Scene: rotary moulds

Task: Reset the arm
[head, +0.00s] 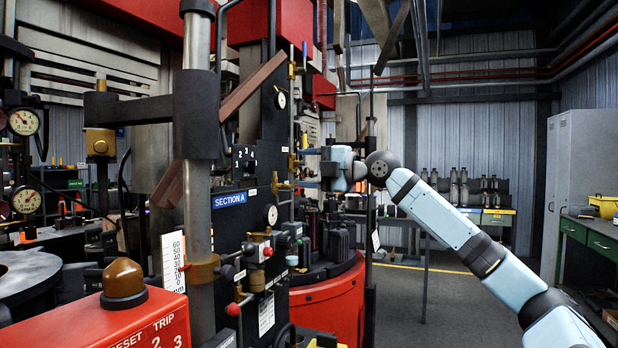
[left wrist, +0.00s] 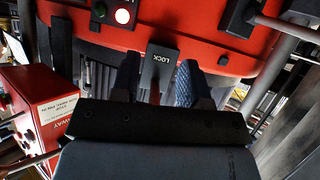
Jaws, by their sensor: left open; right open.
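My right arm (head: 440,215) reaches in from the lower right of the head view. My right gripper (head: 306,169) is open and points left at the brass-coloured fittings on the black SECTION A column; I cannot tell whether it touches them. My left gripper (left wrist: 158,82) shows in the left wrist view, open, with its fingers on either side of a dark tab marked LOCK (left wrist: 158,62). Contact with the tab cannot be told. A red box marked RESET TRIP (head: 125,330) with a brown domed knob (head: 123,280) stands at the lower left of the head view.
The SECTION A column (head: 235,202) carries gauges and valves. A round red base (head: 330,305) stands behind it. Open floor (head: 410,290) lies right of the machine, with a green bench (head: 590,238) at the far right. A red panel (left wrist: 200,30) spans the left wrist view's top.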

